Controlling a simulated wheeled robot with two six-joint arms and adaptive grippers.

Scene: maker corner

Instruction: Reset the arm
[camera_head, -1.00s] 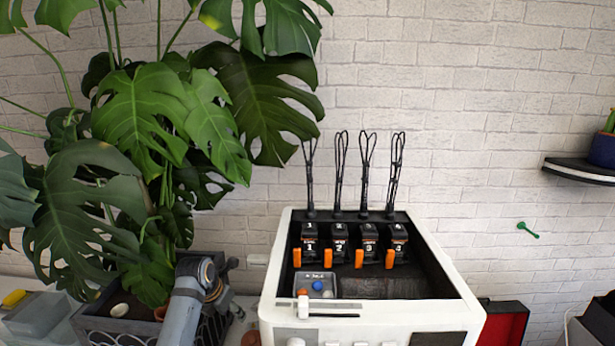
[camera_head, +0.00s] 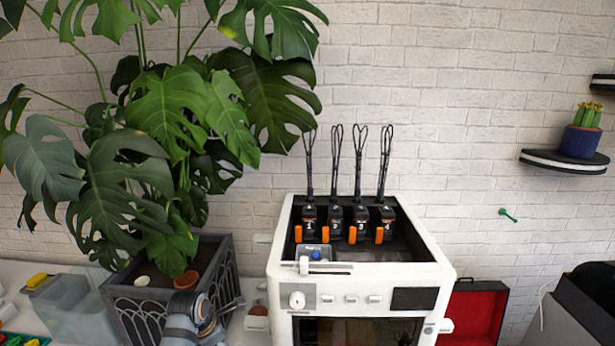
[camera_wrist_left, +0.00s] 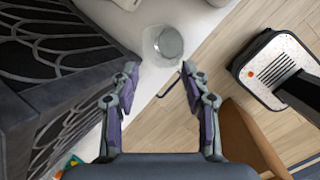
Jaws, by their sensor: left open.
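My left arm (camera_head: 192,318) comes in at the bottom of the head view, in front of the dark planter. In the left wrist view my left gripper (camera_wrist_left: 155,88) is open, with its two fingers well apart and nothing between them. A clear round container with a grey disc (camera_wrist_left: 167,43) lies beyond the fingertips on the white surface. My right gripper and arm are in neither current view.
A white machine (camera_head: 440,285) with several black-orange modules stands at the centre. The planter (camera_head: 215,265) holds a large leafy plant. A clear bin (camera_head: 68,305) is at left, an open red case (camera_head: 475,315) at right. A cactus shelf (camera_head: 563,162) is on the wall.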

